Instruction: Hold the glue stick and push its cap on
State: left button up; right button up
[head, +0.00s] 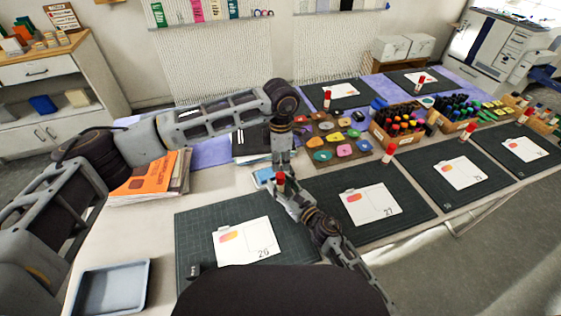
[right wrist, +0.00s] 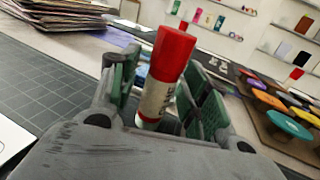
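The glue stick (right wrist: 153,100) has a white printed body and a red cap (right wrist: 173,55) on its top end; I cannot tell if the cap is fully down. It stands a little tilted between the green-padded fingers of my right gripper (right wrist: 160,85), which is shut on its body. In the head view the red cap (head: 281,178) shows just above my right gripper (head: 287,187). My left gripper (head: 283,163) points down close above the cap. Its fingertips are too small to tell open from shut, or whether they touch the cap.
A dark mat with a card (head: 245,241) lies in front of me, with an empty tray (head: 110,288) to its left. A paper stack (head: 151,180) lies left. Similar red-capped sticks (head: 389,152) stand on other mats.

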jog(key=shift+s, duration=0.1)
dwell(0.3)
jog(key=shift+v, duration=5.9)
jog(key=shift+d, duration=0.1)
pick_arm(q)
jog(key=shift+f+b, duration=0.4)
jog(key=shift+f, duration=0.1)
pick_arm(e)
jog(key=shift+f, duration=0.4)
